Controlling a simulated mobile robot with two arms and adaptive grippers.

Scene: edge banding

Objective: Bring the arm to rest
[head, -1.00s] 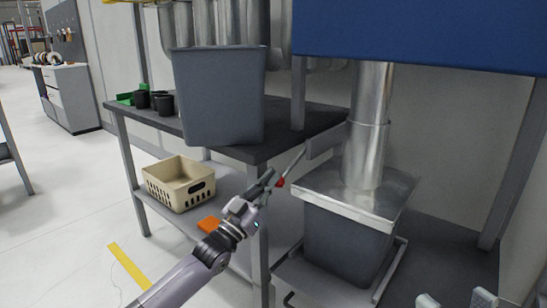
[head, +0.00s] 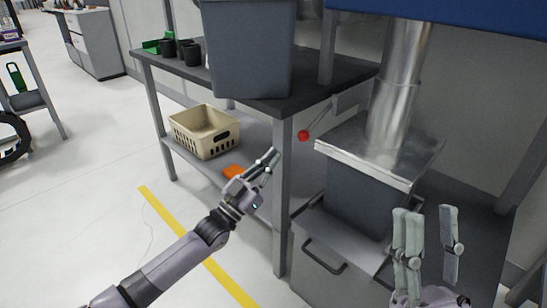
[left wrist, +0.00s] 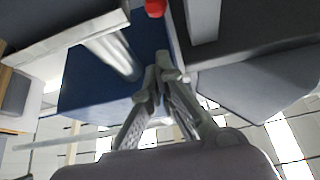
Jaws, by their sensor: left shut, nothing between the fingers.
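My left arm reaches in from the lower left of the head view. Its gripper (head: 268,160) is shut and empty, in front of the workbench leg. It is apart from a lever's red knob (head: 303,135), which lies up and to the right of it in the picture. The left wrist view shows the shut fingertips (left wrist: 165,68) and the red knob (left wrist: 155,8) at the top edge. My right gripper (head: 428,240) is at the lower right of the head view, with its fingers apart and nothing seen between them.
A metal duct (head: 395,100) comes down to a lidded grey bin (head: 355,195). A large grey bin (head: 248,55) stands on the dark workbench (head: 305,92). A beige basket (head: 205,135) and an orange item (head: 234,172) are on its lower shelf. The floor at left is open.

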